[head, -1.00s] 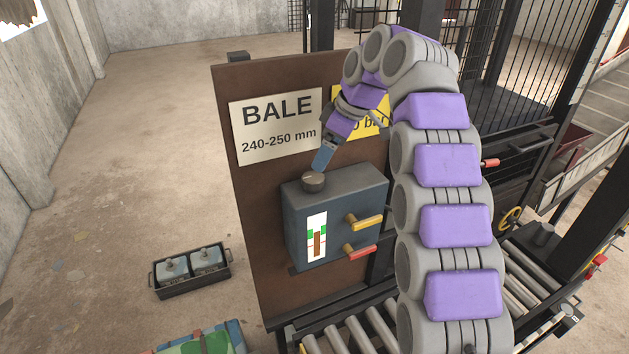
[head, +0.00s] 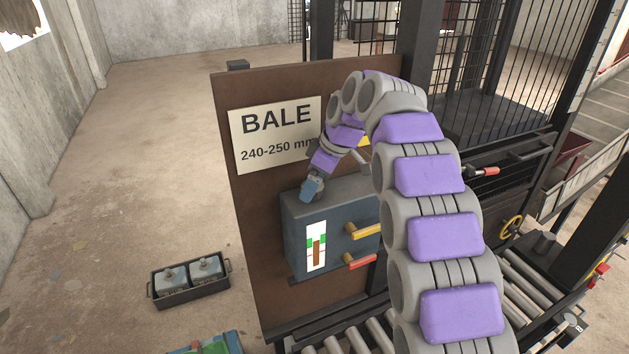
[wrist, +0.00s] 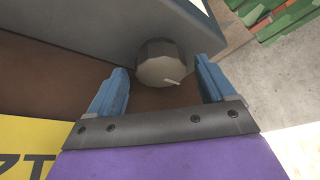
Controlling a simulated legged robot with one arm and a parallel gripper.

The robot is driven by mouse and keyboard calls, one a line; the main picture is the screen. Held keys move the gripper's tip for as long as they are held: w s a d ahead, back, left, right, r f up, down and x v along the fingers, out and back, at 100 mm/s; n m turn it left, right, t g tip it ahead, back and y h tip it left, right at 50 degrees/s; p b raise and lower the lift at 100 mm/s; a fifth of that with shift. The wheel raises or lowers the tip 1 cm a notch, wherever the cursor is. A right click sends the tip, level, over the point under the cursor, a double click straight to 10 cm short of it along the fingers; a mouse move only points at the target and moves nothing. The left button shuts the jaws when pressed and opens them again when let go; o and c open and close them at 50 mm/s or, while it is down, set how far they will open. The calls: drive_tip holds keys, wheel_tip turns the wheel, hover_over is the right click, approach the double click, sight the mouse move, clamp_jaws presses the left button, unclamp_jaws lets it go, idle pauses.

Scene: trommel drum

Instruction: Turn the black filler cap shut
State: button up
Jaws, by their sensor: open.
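The filler cap (wrist: 158,64) is a dark round knob with a lighter top face and a pale line on it. In the wrist view it lies between and slightly beyond the fingertips of my open gripper (wrist: 160,68), with a visible gap at each side. The cap sits on the blue-grey box (head: 300,232), which is fixed to a brown panel. In the head view my gripper (head: 311,188) points down over the box's top left part and hides the cap. I cannot tell how tight the cap is.
The box front has a level gauge (head: 316,246), a yellow lever (head: 364,231) and a red lever (head: 360,261). A BALE sign (head: 276,132) is on the brown panel (head: 240,90) behind.

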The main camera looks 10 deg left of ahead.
drive_tip(key=shift+c, duration=0.5)
drive_tip(key=shift+a, duration=0.1)
drive_tip(key=c, duration=1)
drive_tip(key=shift+o, duration=0.2)
drive_tip(key=m, duration=0.2)
drive_tip(key=m+t, duration=0.1)
drive_tip(key=m, duration=0.1)
drive_tip(key=shift+s+r+m+t+h, duration=0.1)
drive_tip(key=shift+s+m+t+h, duration=0.1)
drive_tip(key=shift+m+t+h, duration=0.15)
drive_tip(key=m+t+h+p, duration=0.1)
drive_tip(key=m+p, duration=0.1)
drive_tip(key=m, duration=0.1)
drive_tip(key=shift+a+r+m, duration=0.1)
drive_tip(key=shift+m, duration=0.15)
drive_tip(key=m+h+p, duration=0.1)
drive_tip(key=m, duration=0.1)
drive_tip(key=m+t+h+p, duration=0.1)
drive_tip(key=m, duration=0.2)
drive_tip(key=shift+a, duration=0.1)
drive_tip(key=shift+a+m+h+p, duration=0.15)
drive_tip(key=shift+m+h+p, duration=0.6)
drive_tip(key=shift+m, duration=1.65)
